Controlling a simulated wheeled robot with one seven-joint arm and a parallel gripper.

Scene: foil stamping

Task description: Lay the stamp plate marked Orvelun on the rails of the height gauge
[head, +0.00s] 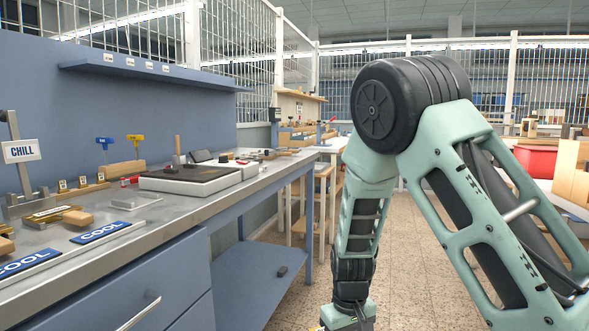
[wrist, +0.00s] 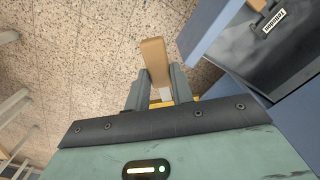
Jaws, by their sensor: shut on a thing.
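My gripper (wrist: 160,88) is shut on a wooden-handled piece (wrist: 154,60) with yellow metal at its base, seen between the fingers in the wrist view. I take it for a stamp plate, but no name on it is readable. It hangs over the speckled floor, beside blue furniture. In the head view my arm reaches down right of the bench and the fingertips are out of frame. I cannot identify the height gauge for sure; a small grey plate-like item (head: 136,202) lies on the bench.
The steel-topped bench (head: 180,212) holds blue COOL mats (head: 100,232), brass pieces with wooden handles (head: 76,217), a CHILL sign (head: 24,151) and a dark-topped unit (head: 190,178). A blue lower shelf (head: 250,270) lies beneath. The floor aisle (head: 300,285) looks clear.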

